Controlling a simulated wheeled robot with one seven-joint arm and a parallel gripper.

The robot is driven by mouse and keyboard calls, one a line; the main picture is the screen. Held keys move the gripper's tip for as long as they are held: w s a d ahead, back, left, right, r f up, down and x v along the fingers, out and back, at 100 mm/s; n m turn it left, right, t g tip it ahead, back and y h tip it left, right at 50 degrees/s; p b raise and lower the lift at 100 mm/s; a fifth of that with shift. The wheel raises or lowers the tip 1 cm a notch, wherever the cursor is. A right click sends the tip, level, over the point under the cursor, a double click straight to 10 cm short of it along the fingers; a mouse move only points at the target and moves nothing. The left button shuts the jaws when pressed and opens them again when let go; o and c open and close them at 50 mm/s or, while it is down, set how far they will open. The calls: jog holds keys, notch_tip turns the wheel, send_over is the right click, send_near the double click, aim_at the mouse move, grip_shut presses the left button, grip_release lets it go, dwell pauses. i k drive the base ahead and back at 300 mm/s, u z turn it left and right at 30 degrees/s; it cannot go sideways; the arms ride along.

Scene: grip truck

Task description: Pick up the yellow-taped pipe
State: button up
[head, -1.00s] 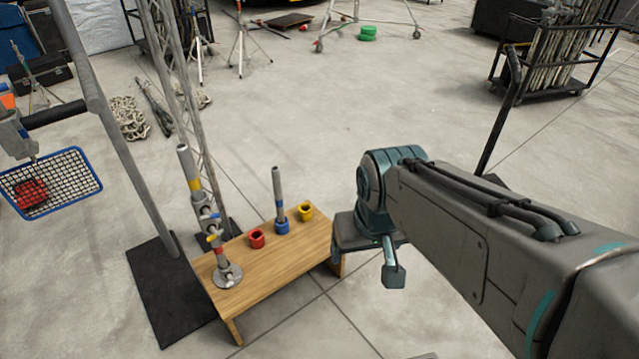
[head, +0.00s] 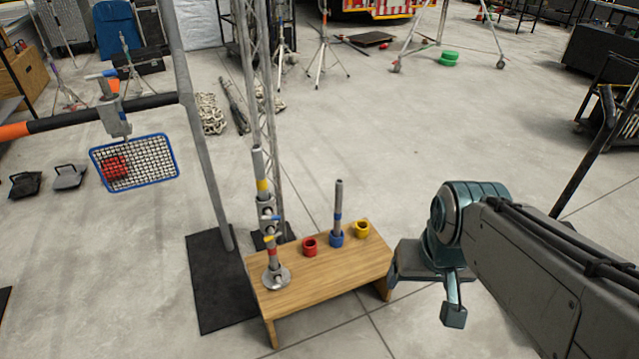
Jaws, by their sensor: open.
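The yellow-taped pipe (head: 258,164) is a grey tube with a yellow band. It stands upright at the top of a clamp stand (head: 277,278) on the left end of a small wooden table. A red band shows lower on the stand, which has several joints. My gripper (head: 452,308) hangs to the right of the table, well apart from the pipe. It is seen from behind and partly hidden by my own wrist, and appears empty.
The wooden table (head: 325,285) also bears a red cup (head: 310,246), a blue cup (head: 336,239) holding a blue-banded pipe (head: 339,205), and a yellow cup (head: 361,229). A metal post (head: 203,150) and a truss (head: 262,80) stand close behind and left.

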aim_at(257, 150)
jog(key=u, duration=0.55)
jog(key=k, duration=0.6)
jog(key=u, duration=1.1)
jog(key=i, duration=0.5)
jog(key=u, duration=0.6)
jog(key=i, duration=0.75)
jog(key=z, duration=0.7)
jog(key=i, duration=0.9)
jog(key=z, duration=0.85)
